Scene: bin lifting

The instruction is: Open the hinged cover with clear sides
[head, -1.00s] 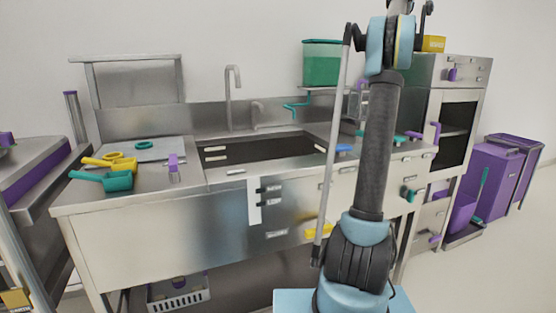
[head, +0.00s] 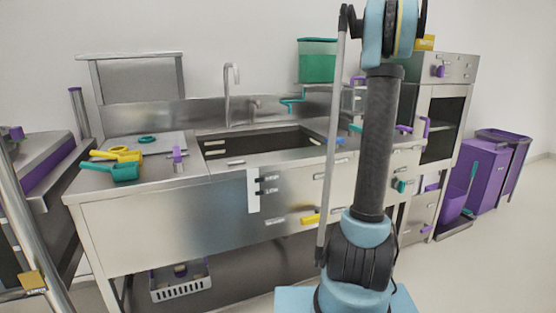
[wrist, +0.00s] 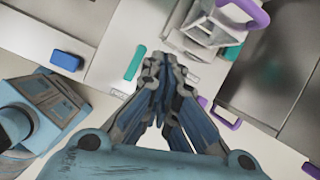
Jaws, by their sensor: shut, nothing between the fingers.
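A metal-framed box-like cover with clear sides (wrist: 207,24) shows at the top of the wrist view, with a purple handle (wrist: 247,14) at its upper right. It looks closed, though its top edge is cut off. My gripper (wrist: 164,62) is shut and empty, its fingertips just below and left of the cover in the picture. I cannot tell whether they touch anything. In the head view my arm hides most of the area around the cover, and my gripper is out of sight.
A teal handle (wrist: 135,62) and a blue handle (wrist: 67,61) lie left of the fingers. The sink (head: 265,145) and counter stand ahead; a green container (head: 317,61) sits on a wall shelf. Purple bins (head: 490,175) stand at the right, with open floor before them.

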